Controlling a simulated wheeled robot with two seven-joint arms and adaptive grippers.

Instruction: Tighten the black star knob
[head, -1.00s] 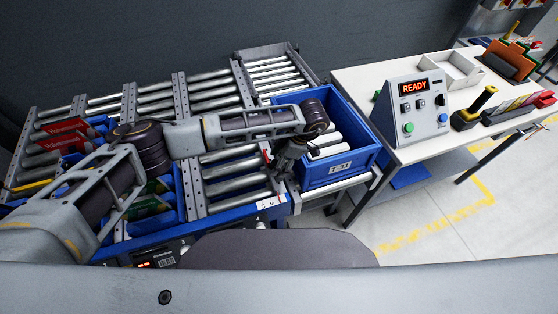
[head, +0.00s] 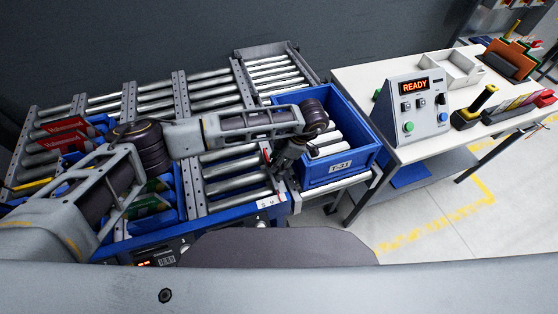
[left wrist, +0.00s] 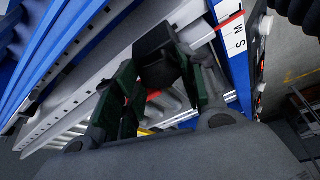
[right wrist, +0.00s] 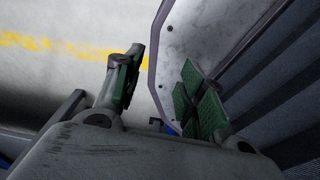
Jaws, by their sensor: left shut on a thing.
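In the left wrist view, a black knob (left wrist: 160,66) sits between the green-padded fingers of my left gripper (left wrist: 165,92), which is shut on it. Its star shape is not clear from this angle. In the head view my left gripper (head: 281,165) points down at the conveyor's side, just left of the blue tote, and its wrist and fingers hide the knob. My right gripper (right wrist: 160,95) shows only in the right wrist view; its fingers are wide apart with nothing between them.
A roller conveyor (head: 225,170) with a blue side rail and an S/M label (head: 270,201) lies around the left gripper. A blue tote (head: 340,169) stands close on the right. A white bench (head: 370,85) with a READY control box (head: 415,105) is farther right.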

